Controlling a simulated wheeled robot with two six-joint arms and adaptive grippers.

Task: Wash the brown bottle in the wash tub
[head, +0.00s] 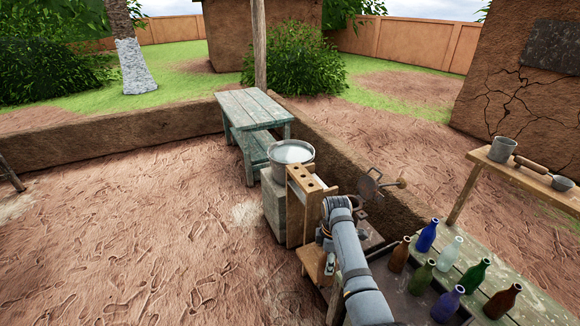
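A round metal tub (291,158) with whitish liquid in it stands on a pale block at the centre. A brown bottle (398,258) stands upright at the left end of the bottle group. A second, reddish-brown bottle (502,302) stands at the lower right. I cannot tell which of the two is meant. My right arm comes in from the bottom and bends down at its far end. My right gripper (330,264) is small, partly hidden and left of the bottles; its opening is unclear. My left gripper is not in view.
Several other bottles, blue (427,236), clear, green and purple, stand close together at lower right. A wooden rack with holes (312,180) stands between the tub and my arm. A slatted table (254,106) is behind the tub. A shelf with a cup (503,150) is at right.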

